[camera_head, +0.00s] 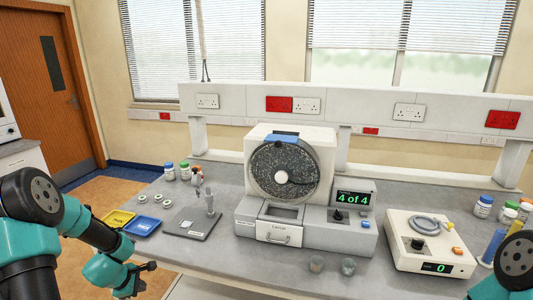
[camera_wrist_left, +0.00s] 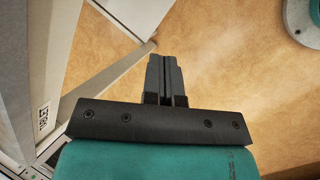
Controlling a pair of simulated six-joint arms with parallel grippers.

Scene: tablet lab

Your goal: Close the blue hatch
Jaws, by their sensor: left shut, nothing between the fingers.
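The blue hatch (camera_head: 284,137) is a small blue piece at the top rim of the round drum (camera_head: 284,172) on the white machine (camera_head: 250,150). At this size I cannot tell how far open it stands. My left gripper (camera_head: 152,266) is low in front of the bench's left part, well away from the hatch. Its fingers are together and empty, as the left wrist view shows (camera_wrist_left: 166,72), with the floor beyond them. My right gripper is out of view; only part of my right arm shows at the lower right.
A display (camera_head: 354,198) on the machine reads "4 of 4". A drawer (camera_head: 279,233) is below the drum. Two small glass cups (camera_head: 317,264) stand in front. A white device (camera_head: 430,245) is at right; yellow (camera_head: 118,218) and blue (camera_head: 142,226) trays are at left.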

